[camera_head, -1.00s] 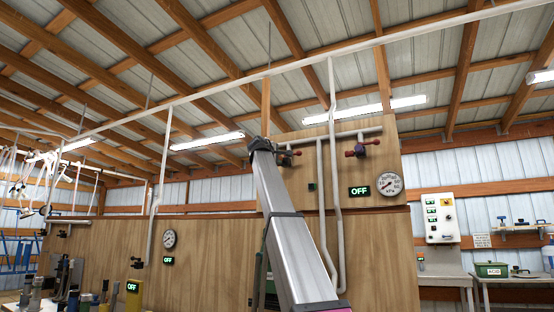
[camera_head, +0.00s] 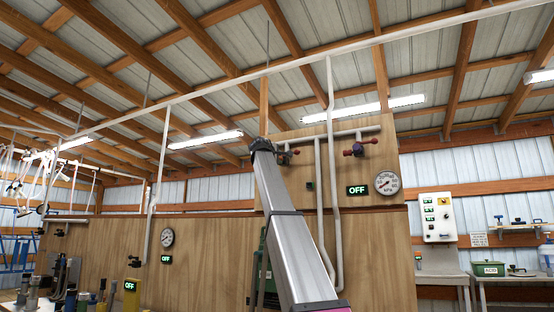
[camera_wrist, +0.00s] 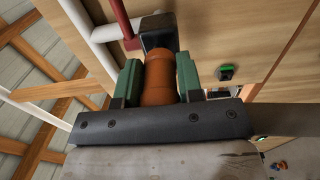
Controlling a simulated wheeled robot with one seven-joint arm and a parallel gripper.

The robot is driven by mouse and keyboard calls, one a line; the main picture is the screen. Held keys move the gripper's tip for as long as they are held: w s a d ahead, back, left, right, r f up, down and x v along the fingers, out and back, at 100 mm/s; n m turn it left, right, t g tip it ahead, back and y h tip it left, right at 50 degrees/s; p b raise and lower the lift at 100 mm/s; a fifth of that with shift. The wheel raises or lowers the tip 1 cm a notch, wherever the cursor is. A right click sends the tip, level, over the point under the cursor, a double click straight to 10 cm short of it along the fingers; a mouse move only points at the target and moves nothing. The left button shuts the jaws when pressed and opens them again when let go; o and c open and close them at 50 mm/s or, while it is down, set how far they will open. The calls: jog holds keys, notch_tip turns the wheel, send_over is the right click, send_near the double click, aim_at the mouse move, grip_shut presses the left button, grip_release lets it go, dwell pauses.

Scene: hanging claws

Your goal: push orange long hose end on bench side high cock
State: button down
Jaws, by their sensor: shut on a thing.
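In the wrist view my gripper (camera_wrist: 160,85) has its two green fingers shut on the orange hose end (camera_wrist: 158,88), one on each side. The far end of the orange piece meets the dark body of a cock (camera_wrist: 158,32). They look in line, but I cannot tell whether the hose end is over the outlet or only against it. The cock has a red handle (camera_wrist: 122,18) and sits by a white pipe (camera_wrist: 92,38). In the head view a cock (camera_head: 286,153) shows beside the top of my arm, which hides my gripper and the hose.
A second cock with a red handle (camera_head: 358,149) is on the same pipe to the right. An OFF sign (camera_head: 358,190) and a gauge (camera_head: 387,183) are on the wooden panel below. White pipes (camera_head: 331,190) run down the panel close to my arm.

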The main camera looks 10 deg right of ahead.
jog(key=shift+w+d, duration=0.3)
jog(key=shift+w, duration=0.1)
jog(key=c, duration=0.7)
grip_release()
jog(key=shift+s+a, duration=0.1)
jog(key=shift+s, duration=0.05)
jog(key=v, duration=1)
jog(key=shift+s+a, duration=0.15)
jog(key=shift+s, duration=0.05)
